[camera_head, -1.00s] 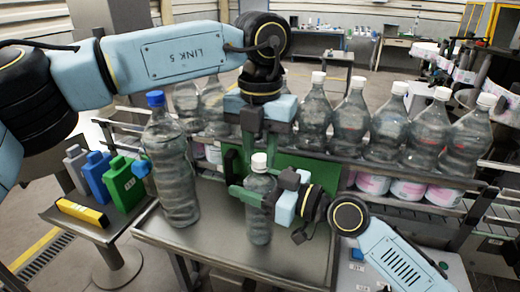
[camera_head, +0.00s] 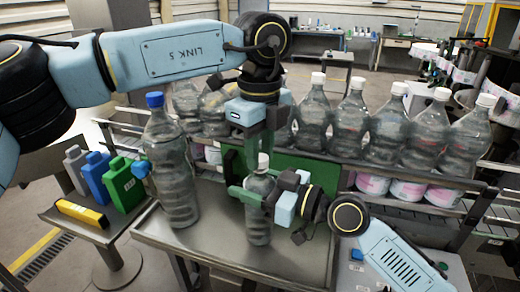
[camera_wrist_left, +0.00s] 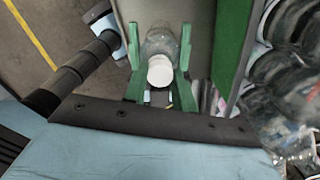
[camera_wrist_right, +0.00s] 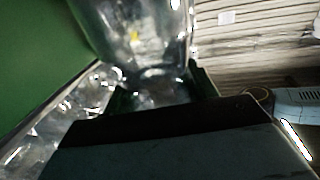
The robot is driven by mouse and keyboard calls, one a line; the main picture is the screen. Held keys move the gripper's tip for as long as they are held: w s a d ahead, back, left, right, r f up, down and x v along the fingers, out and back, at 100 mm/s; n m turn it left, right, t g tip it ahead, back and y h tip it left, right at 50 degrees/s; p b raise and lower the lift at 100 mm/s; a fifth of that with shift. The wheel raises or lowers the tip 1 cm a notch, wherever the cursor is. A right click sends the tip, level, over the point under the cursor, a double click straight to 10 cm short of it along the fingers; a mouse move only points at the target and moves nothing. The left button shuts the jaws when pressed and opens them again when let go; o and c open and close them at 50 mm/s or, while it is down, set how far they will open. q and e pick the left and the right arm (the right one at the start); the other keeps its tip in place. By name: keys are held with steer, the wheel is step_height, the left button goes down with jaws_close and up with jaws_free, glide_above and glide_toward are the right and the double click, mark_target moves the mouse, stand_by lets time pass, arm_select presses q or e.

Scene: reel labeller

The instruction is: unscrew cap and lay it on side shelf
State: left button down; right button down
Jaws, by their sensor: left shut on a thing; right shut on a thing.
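A clear bottle (camera_head: 258,225) with a white cap (camera_head: 263,161) stands upright on the steel table (camera_head: 222,240). My left gripper (camera_head: 262,155) comes down from above and is shut on the cap; its green fingers flank the cap (camera_wrist_left: 160,71) in the left wrist view. My right gripper (camera_head: 257,192) is shut on the bottle's upper body from the right. The bottle (camera_wrist_right: 135,40) fills the top of the right wrist view, where the grip is dark and partly hidden. Whether the cap is loose cannot be told. A side shelf (camera_head: 118,232) stands at the left.
The shelf holds blue (camera_head: 98,176) and green (camera_head: 122,184) jugs and a yellow block (camera_head: 82,214). A tall blue-capped bottle (camera_head: 170,165) stands left of the held bottle. Several white-capped bottles (camera_head: 390,130) line the back, behind a green panel (camera_head: 315,178).

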arm_select(q)
steer(key=shift+r, duration=0.2)
stand_by(0.3)
steer(key=shift+r, duration=0.9)
steer(key=shift+r, duration=0.1)
steer(key=shift+r, duration=1.9)
arm_select(e)
steer(key=shift+c, duration=1.9)
jaws_free()
